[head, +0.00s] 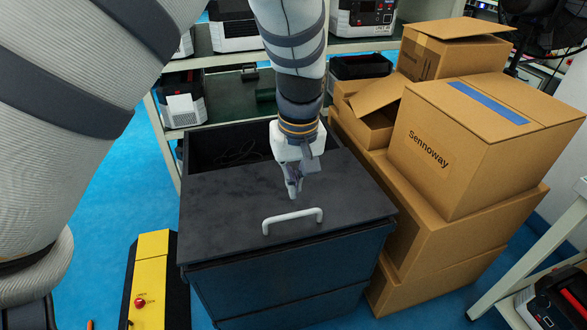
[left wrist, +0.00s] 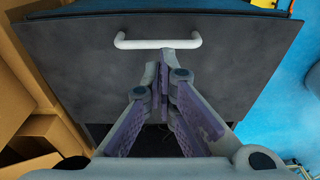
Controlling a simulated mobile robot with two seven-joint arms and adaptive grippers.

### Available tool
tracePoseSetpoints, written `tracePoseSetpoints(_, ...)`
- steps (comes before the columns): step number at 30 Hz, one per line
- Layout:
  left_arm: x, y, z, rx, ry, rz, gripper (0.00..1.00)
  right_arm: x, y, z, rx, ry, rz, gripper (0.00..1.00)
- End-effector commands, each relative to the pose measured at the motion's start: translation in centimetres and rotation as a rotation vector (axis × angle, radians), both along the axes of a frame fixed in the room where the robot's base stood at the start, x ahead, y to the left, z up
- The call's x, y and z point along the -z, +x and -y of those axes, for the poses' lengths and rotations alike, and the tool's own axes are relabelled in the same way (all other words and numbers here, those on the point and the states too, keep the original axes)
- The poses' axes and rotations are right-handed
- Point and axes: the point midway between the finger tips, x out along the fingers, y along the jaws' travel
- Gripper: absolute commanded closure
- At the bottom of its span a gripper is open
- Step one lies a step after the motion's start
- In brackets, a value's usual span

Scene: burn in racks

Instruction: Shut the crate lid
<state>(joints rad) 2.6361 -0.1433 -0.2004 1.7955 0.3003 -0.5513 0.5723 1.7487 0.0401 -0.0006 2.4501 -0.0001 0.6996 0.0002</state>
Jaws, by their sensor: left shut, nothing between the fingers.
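The crate (head: 280,280) is a dark blue-black box standing on the blue floor. Its flat dark grey lid (head: 225,207) covers the near part of the top, leaving a dark gap (head: 210,150) open at the back with thin cable-like lines inside. A white bar handle (head: 292,217) stands on the lid near its front edge. My left gripper (head: 294,195) is shut and empty above the lid, just behind the handle. In the left wrist view, the closed fingertips (left wrist: 165,62) point toward the handle (left wrist: 158,41); contact cannot be told. My right gripper is not in view.
Stacked cardboard boxes (head: 450,170) stand close along the crate's right side. A shelf (head: 235,108) with devices is behind it. A yellow-and-black unit with a red button (head: 150,270) stands at the left. Blue floor is free farther left.

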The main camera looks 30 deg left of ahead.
Motion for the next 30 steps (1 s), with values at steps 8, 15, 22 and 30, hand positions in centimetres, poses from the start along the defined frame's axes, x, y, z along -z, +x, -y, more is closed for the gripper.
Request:
tracePoseSetpoints(8, 6.1, 0.3, -0.5, 0.000, 0.000, -0.006, 1.00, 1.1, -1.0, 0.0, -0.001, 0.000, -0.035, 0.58)
tracePoseSetpoints(15, 8.3, 0.6, -0.8, 0.000, 0.002, 0.001, 1.00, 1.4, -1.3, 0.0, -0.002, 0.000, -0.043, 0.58)
tracePoseSetpoints(22, 8.4, 0.6, -0.8, -0.001, 0.002, 0.003, 1.00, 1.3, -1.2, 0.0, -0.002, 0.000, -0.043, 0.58)
tracePoseSetpoints(30, 9.7, 0.5, -0.8, 0.000, 0.001, -0.002, 1.00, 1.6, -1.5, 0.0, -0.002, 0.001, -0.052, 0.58)
